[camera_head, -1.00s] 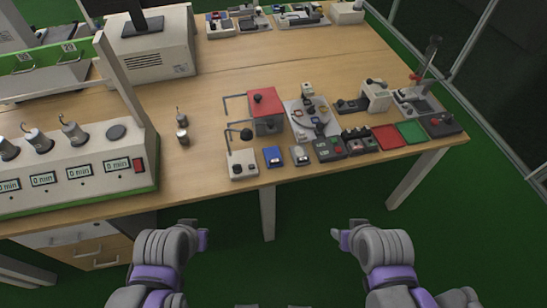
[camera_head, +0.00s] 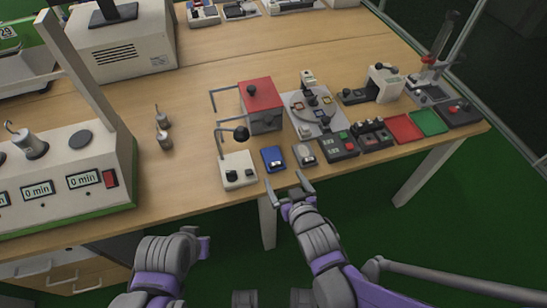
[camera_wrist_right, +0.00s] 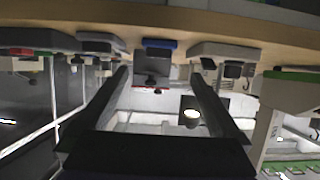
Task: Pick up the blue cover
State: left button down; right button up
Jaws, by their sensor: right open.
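The blue cover (camera_head: 274,159) is a small blue block with a pale patch. It sits at the front edge of the wooden table, between a white lever box and a small grey device. In the right wrist view the blue cover (camera_wrist_right: 159,44) shows upside down, centred between the finger lines. My right gripper (camera_head: 288,184) is open and empty, just in front of the table edge and near the cover, not touching it. My left gripper (camera_head: 204,246) is low in front of the table, far from the cover; its jaws cannot be made out.
The white lever box (camera_head: 238,171) stands close left of the cover and the grey device (camera_head: 305,153) close right. A red-topped box (camera_head: 261,100) is behind. A white timer unit (camera_head: 70,180) is at left. Bare tabletop (camera_head: 190,180) lies between timer unit and lever box.

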aim_at(276, 164)
jog(key=x, duration=0.4)
jog(key=shift+b, duration=0.3)
jog(key=b+x, duration=0.1)
jog(key=x, duration=0.4)
jog(key=shift+w+f, duration=0.3)
jog(key=shift+w, duration=0.05)
jog(key=c, duration=1.3)
notch_tip(276, 164, up, 10)
jog(key=p, duration=0.3)
jog(key=shift+d, duration=0.1)
jog(key=w+d+m+h+p, duration=0.1)
jog(key=d+p, duration=0.2)
jog(key=d, duration=0.2)
jog(key=w+d+m+h+p, duration=0.1)
jog(key=d+p, duration=0.2)
jog(key=d, duration=0.3)
jog(key=w+d+m+h+p, duration=0.1)
jog(key=d+h+p, duration=0.1)
jog(key=d+p, duration=0.2)
jog(key=shift+d+r+m+t, duration=0.1)
jog(key=shift+d+m+t, duration=0.2)
jog(key=shift+d, duration=1.1)
jog(key=shift+s, duration=0.1)
